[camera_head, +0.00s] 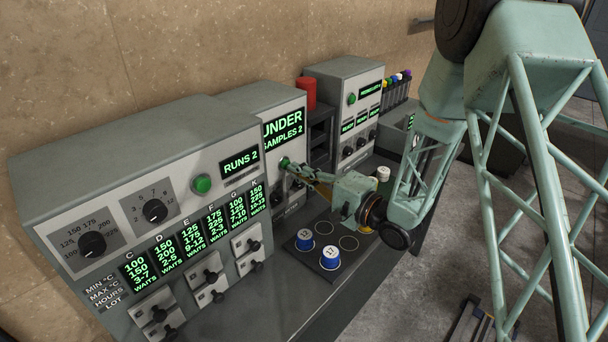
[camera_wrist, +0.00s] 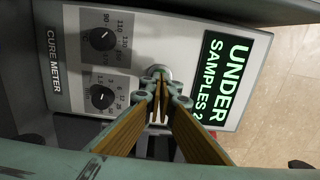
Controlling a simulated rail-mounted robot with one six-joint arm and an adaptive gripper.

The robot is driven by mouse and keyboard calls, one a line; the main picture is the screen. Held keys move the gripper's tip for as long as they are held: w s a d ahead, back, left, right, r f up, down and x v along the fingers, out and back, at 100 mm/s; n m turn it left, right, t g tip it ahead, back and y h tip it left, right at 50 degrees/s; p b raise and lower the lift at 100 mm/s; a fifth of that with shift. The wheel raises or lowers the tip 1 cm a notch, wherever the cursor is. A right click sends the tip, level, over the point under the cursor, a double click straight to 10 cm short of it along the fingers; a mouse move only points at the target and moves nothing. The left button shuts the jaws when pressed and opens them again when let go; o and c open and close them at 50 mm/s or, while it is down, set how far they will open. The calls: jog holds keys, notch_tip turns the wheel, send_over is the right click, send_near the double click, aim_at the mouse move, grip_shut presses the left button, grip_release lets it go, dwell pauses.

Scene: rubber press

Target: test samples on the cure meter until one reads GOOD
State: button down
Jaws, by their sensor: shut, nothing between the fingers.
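The cure meter (camera_head: 270,98) stands mid-bench, its screen (camera_head: 284,130) reading "UNDER" and "SAMPLES 2". The wrist view shows the cure meter panel (camera_wrist: 48,20) sideways, with two black dials (camera_wrist: 103,39) and the same screen (camera_wrist: 222,78). My gripper (camera_head: 289,164) is shut and empty, its fingertips (camera_wrist: 159,92) at a round button (camera_wrist: 158,71) on the panel; whether they touch it I cannot tell. Two blue-sided, white-topped samples (camera_head: 305,238) (camera_head: 330,257) stand on a dark plate with ring marks (camera_head: 322,228). A white-topped, green-sided pot (camera_head: 383,173) stands beyond my wrist.
The oven-like cabinet (camera_head: 110,150) at left reads "RUNS 2" and has lettered displays, dials and several latched small doors (camera_head: 208,280). A red cylinder (camera_head: 306,93), another grey machine (camera_head: 345,80) and coloured-capped tubes (camera_head: 396,82) stand behind. Two plate rings (camera_head: 349,243) are empty.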

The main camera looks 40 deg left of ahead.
jog(key=shift+a, duration=0.3)
jog(key=shift+w+a, duration=0.15)
jog(key=shift+a, duration=0.75)
jog(key=shift+d, duration=0.1)
jog(key=s+d, duration=0.1)
jog(key=d, duration=1.2)
jog(key=shift+s+d, duration=0.35)
jog(key=shift+w, duration=0.1)
dwell(0.4)
